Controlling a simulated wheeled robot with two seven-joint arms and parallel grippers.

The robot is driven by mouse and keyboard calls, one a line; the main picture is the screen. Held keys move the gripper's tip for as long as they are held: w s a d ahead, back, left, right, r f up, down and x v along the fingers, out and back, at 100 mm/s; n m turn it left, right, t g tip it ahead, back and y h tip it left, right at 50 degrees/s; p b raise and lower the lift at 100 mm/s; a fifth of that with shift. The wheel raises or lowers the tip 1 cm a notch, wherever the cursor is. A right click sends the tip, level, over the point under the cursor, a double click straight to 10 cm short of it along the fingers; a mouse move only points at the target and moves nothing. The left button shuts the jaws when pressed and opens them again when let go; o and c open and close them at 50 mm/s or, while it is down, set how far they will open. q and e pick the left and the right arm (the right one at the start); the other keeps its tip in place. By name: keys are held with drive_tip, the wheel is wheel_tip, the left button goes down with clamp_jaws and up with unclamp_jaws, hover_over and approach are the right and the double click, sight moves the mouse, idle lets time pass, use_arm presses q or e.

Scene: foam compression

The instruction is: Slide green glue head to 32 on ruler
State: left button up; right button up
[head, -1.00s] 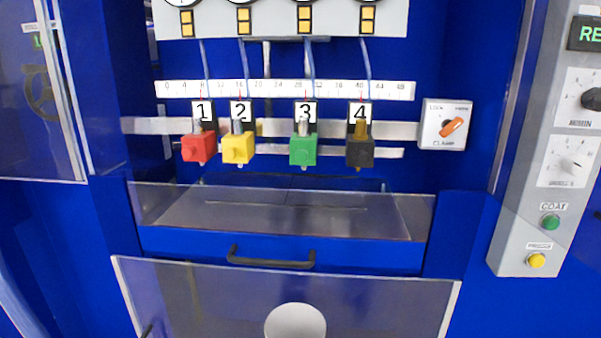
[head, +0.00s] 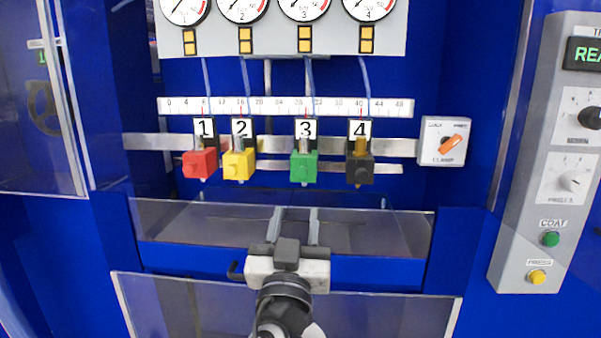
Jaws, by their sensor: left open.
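The green glue head (head: 304,167) hangs on the rail below label 3, third from the left. The white ruler (head: 340,106) runs above the heads. The green head's pointer lies right of the ruler's middle, near the high twenties; the small digits are hard to read. My left gripper (head: 295,211) is open and empty. Its two fingers point up toward the green head, below it and apart from it in the picture. My right gripper is not in view.
The red head (head: 200,163) and yellow head (head: 239,165) are left of green; the black head (head: 360,170) is right. A clamp panel (head: 444,142) with an orange knob is at the rail's right end. A clear guard (head: 180,220) lies below the heads.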

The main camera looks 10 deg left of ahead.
sight(301, 175)
use_arm(q)
drive_tip(key=p+x, duration=0.2)
drive_tip(key=x, duration=0.7)
drive_tip(key=shift+w, duration=0.3)
